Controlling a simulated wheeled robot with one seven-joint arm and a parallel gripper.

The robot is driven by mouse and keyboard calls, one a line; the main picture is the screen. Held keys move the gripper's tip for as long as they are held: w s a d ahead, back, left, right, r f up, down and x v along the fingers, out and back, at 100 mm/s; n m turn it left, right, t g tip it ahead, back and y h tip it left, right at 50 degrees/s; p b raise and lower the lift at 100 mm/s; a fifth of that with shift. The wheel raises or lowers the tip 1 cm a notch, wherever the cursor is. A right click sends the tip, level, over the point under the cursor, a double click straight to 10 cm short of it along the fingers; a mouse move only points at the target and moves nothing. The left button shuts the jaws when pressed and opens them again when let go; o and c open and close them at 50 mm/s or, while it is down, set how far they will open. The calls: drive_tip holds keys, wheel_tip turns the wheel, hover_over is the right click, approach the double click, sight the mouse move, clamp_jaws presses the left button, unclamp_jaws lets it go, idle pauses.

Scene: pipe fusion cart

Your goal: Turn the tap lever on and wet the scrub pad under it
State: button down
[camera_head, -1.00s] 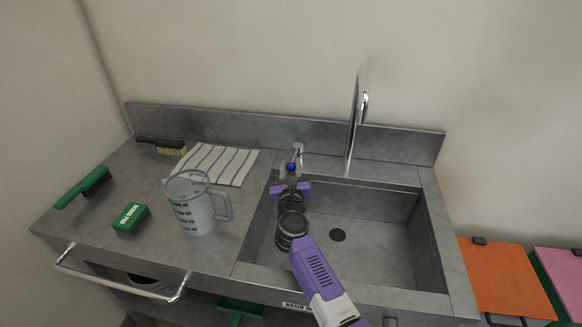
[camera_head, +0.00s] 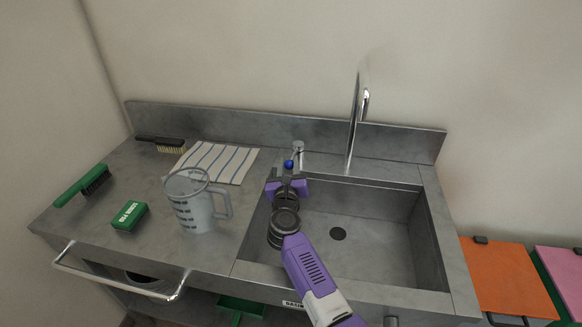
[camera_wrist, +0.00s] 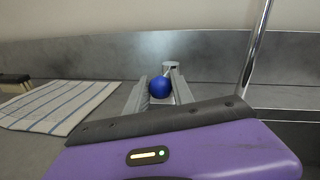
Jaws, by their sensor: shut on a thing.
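The tap lever has a round blue knob (camera_head: 289,164) on a chrome body (camera_head: 298,150) at the sink's back left. My gripper (camera_head: 288,173) reaches over the sink's left side to the knob. In the wrist view its two grey fingers (camera_wrist: 159,92) are shut on the blue knob, one on each side. The tall chrome spout (camera_head: 353,125) rises behind the sink, and no water stream shows. A green block with white lettering (camera_head: 130,216) lies on the left counter. I cannot tell whether it is the scrub pad.
The steel sink basin (camera_head: 385,235) is empty, with a dark drain. A clear measuring jug (camera_head: 195,205) stands left of it. A back panel runs behind.

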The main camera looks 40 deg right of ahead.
drive_tip(key=w+m+g+h+b, duration=0.1)
drive_tip(key=b, duration=0.1)
drive_tip(key=w+a+m+g+h+b, duration=0.1)
drive_tip(key=g+b, duration=0.1)
drive_tip(key=shift+w+a, duration=0.1)
drive_tip(key=c, duration=1.1)
unclamp_jaws()
drive_tip(key=shift+a, duration=0.1)
drive_tip(key=v, duration=0.7)
drive_tip(key=shift+s+a, duration=0.2)
drive_tip(key=shift+a, duration=0.05)
drive_tip(key=shift+f, duration=0.15)
